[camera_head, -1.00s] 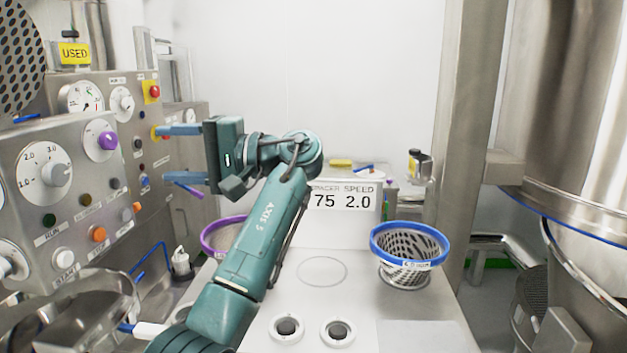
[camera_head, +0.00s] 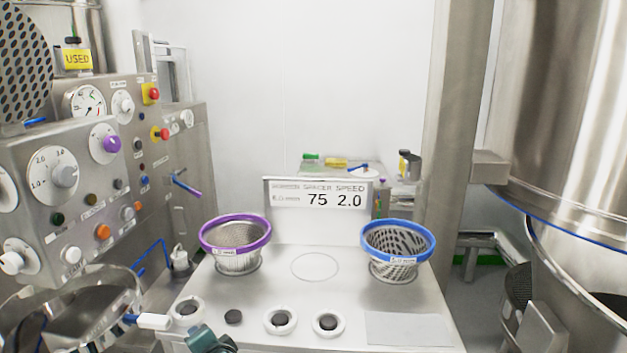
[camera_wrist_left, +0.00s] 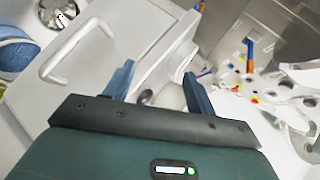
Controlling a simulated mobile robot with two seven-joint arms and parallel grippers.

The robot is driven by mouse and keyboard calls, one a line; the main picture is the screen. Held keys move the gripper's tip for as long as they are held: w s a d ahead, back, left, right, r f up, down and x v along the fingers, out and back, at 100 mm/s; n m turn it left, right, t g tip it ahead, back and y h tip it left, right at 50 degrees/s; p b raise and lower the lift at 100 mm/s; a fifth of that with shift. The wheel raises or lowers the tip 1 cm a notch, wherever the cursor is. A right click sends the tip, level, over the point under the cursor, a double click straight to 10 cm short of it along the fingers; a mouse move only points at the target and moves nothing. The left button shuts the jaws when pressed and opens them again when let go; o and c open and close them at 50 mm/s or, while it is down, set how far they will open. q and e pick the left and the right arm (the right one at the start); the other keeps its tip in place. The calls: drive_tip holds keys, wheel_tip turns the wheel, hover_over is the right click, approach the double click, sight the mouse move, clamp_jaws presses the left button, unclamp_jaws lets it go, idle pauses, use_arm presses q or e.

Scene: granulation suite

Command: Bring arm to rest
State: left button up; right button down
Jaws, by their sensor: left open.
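My left gripper (camera_wrist_left: 160,78) shows in the left wrist view, with its two blue fingers spread apart. No object is held between them; a pale rounded shape behind the fingers is partly hidden and unclear. In the head view only a small teal piece of my left arm (camera_head: 207,341) shows at the bottom edge, low in front of the white bench (camera_head: 318,297). My right arm and gripper are in neither view.
A purple-rimmed basket (camera_head: 236,262) and a blue-rimmed basket (camera_head: 397,270) stand on the bench, with a clear circle between them. A display (camera_head: 318,199) reads 75 and 2.0. A control panel (camera_head: 75,205) is left; a steel vessel (camera_head: 560,110) is right.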

use_arm(q)
drive_tip(key=s+d+f+n+h, duration=0.1)
drive_tip(key=s+d+f+h, duration=0.1)
drive_tip(key=s, duration=0.5)
drive_tip(key=s+d+f+n+h+p, duration=0.1)
drive_tip(key=s+d+f+h, duration=0.1)
drive_tip(key=s, duration=0.5)
drive_tip(key=s+d+f+h, duration=0.2)
drive_tip(key=s+f+h, duration=0.2)
drive_tip(key=s, duration=0.3)
drive_tip(key=shift+d+f+n, duration=0.3)
drive_tip(key=shift+f+n, duration=0.1)
drive_tip(key=shift+f, duration=0.4)
drive_tip(key=s, duration=0.1)
drive_tip(key=s+d+r+n+h, duration=0.1)
drive_tip(key=s, duration=0.1)
drive_tip(key=s+n+h, duration=0.1)
drive_tip(key=s, duration=0.1)
drive_tip(key=shift+s+d+r+t+p, duration=0.2)
drive_tip(key=shift+d+r+t+p, duration=0.05)
drive_tip(key=shift+r+t+p, duration=0.15)
drive_tip(key=shift+c, duration=0.3)
